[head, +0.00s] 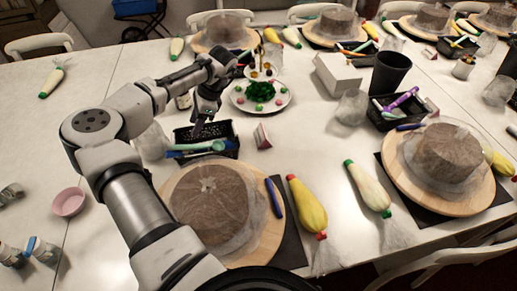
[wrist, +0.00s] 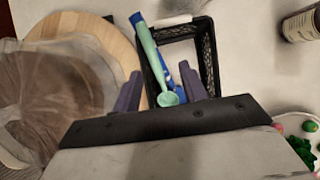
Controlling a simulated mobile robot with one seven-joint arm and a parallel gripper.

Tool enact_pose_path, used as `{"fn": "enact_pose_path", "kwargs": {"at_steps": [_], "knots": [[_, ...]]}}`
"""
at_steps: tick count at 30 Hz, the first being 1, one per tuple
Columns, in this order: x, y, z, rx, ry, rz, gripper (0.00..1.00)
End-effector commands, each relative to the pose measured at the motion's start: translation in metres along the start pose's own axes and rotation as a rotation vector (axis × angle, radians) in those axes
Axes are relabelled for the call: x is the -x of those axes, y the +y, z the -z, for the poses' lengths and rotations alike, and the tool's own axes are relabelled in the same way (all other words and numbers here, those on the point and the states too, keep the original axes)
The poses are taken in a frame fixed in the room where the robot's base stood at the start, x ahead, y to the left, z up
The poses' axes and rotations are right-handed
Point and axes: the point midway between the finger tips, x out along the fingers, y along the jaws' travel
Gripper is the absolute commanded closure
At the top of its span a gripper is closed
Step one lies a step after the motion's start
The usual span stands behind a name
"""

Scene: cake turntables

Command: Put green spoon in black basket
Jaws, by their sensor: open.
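The black basket (head: 234,152) stands on the white table behind the nearest wrapped cake; its wall also shows in the wrist view (wrist: 208,45). The green spoon (wrist: 150,45) lies along the basket's left side in the wrist view, its bowl (wrist: 168,98) over the basket area and its handle reaching past the corner. In the head view the green spoon (head: 205,146) runs along the basket's near rim. My gripper (wrist: 160,88) is open, with one finger on each side of the spoon's bowl end. In the head view my gripper (head: 197,128) is above the basket.
Blue items (wrist: 163,68) lie beside the spoon at the basket. A wrapped cake on a wooden turntable (head: 265,240) stands close in front. A plate of sweets (head: 285,101) is behind right. A second black basket (head: 375,120) with a purple tool stands further right.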

Motion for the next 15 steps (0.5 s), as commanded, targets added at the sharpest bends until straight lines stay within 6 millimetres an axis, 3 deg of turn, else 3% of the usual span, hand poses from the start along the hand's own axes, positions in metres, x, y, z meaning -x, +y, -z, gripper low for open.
{"fn": "enact_pose_path", "kwargs": {"at_steps": [1, 3, 5, 15], "knots": [[0.014, 0.000, -0.008, 0.000, 0.000, -0.001, 0.57], [0.024, 0.000, -0.013, 0.000, 0.002, -0.001, 0.57], [0.015, 0.007, 0.007, 0.032, 0.019, -0.016, 0.57], [0.047, 0.047, 0.051, 0.226, 0.116, -0.103, 0.57]]}}
